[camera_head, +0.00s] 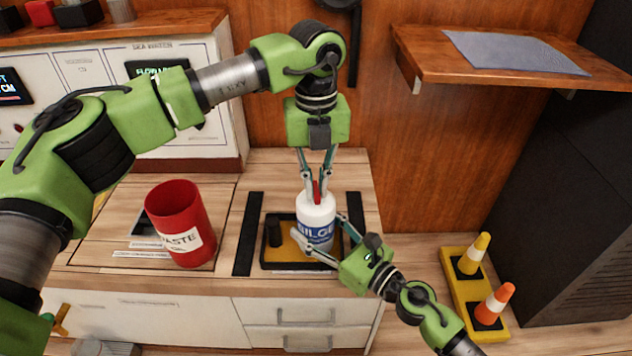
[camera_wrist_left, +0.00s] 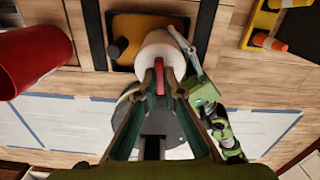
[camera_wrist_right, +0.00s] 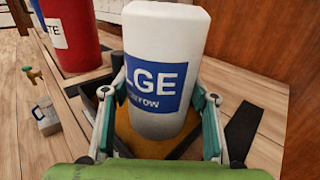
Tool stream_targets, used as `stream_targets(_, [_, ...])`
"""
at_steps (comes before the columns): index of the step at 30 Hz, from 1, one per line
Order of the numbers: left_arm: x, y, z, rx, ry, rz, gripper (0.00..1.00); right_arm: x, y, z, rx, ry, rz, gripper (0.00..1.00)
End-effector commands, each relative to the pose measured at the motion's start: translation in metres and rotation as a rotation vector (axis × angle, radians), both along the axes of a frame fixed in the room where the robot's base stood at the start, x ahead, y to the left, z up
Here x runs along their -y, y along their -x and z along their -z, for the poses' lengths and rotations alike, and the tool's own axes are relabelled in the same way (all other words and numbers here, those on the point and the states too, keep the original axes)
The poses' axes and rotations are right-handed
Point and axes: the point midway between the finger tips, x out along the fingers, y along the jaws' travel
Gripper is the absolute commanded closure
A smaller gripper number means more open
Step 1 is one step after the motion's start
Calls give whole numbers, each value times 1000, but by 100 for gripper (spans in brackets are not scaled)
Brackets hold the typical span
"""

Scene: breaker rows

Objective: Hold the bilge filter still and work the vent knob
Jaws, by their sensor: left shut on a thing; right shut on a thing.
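The bilge filter (camera_head: 316,222) is a white cylinder with a blue label, standing upright in a black-rimmed tray with a yellow floor (camera_head: 268,258). The red vent knob (camera_head: 317,192) is on its top. My left gripper (camera_head: 316,196) comes down from above and is shut on the knob; the red knob (camera_wrist_left: 159,74) shows between its fingertips in the left wrist view. My right gripper (camera_head: 322,240) reaches in low from the right and is shut around the filter body, one finger on each side. The filter (camera_wrist_right: 165,60) fills the middle of the right wrist view.
A red waste bin (camera_head: 180,222) stands left of the tray, and a short black post (camera_head: 275,230) stands inside the tray. Black strips (camera_head: 248,234) flank the tray. A yellow base with cones (camera_head: 463,290) lies at right. A wooden shelf (camera_head: 500,62) juts out at upper right.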

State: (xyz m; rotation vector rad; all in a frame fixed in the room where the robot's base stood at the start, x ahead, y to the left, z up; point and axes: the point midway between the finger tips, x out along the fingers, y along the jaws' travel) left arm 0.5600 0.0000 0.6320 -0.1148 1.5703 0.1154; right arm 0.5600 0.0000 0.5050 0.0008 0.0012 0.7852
Motion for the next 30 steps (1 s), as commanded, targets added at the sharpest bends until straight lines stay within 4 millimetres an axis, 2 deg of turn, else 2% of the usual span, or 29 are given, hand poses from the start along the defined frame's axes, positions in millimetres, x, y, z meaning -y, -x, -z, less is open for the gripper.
stream_targets(12, [0,-1,-1,3,0,-208,100,-1,0,-2,3,-1,-2,86])
stream_targets(29, [0,-1,-1,3,0,-241,100,-1,0,-2,3,-1,-2,86])
stream_targets(30, [0,-1,-1,3,0,-241,89,-1,0,-2,3,-1,-2,86])
